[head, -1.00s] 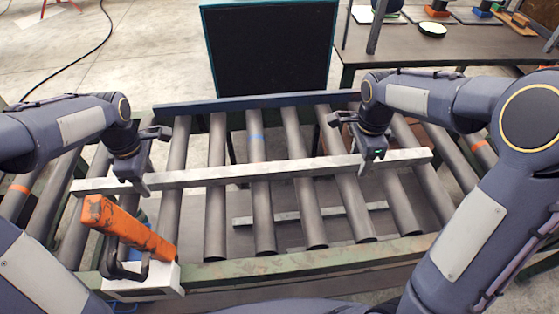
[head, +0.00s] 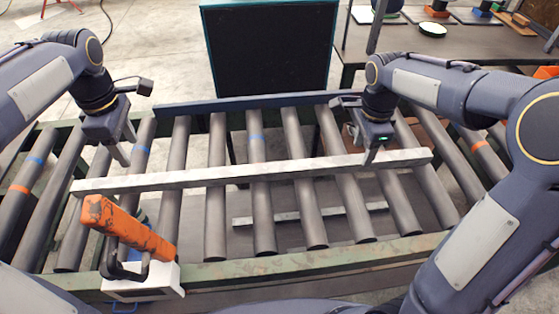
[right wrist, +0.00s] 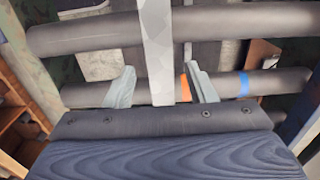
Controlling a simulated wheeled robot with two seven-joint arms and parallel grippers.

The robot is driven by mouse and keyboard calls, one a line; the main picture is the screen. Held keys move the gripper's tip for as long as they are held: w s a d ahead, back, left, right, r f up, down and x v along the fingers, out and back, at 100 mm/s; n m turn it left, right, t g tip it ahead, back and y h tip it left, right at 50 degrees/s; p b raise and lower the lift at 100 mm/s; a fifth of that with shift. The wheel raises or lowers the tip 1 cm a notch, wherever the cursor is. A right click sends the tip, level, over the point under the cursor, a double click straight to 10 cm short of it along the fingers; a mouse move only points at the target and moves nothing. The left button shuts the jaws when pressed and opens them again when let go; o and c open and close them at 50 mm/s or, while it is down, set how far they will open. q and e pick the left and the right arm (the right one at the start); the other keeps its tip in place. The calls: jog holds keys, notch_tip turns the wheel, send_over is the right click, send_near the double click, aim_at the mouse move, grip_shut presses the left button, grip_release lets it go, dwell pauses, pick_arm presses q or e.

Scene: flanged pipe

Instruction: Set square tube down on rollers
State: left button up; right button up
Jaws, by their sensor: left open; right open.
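The square tube (head: 250,172), long and pale grey, lies across the rollers (head: 215,215), at a slight slant in the head view. My left gripper (head: 121,160) is open and empty, above and just behind the tube's left part. My right gripper (head: 372,157) is open at the tube's right part. In the right wrist view the tube (right wrist: 157,45) runs between the spread fingers of my right gripper (right wrist: 160,72), with a gap on both sides. The head view does not show clearly how high the right fingertips are over the tube.
An orange-handled device (head: 130,228) on a white box (head: 155,285) stands at the conveyor's front left. A blue rail (head: 225,104) runs along the back, with a dark panel (head: 268,50) behind it. A thin bar (head: 310,214) shows below the rollers. A bench (head: 445,50) stands back right.

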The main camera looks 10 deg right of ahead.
notch_tip(320, 180, up, 8)
dwell(0.7)
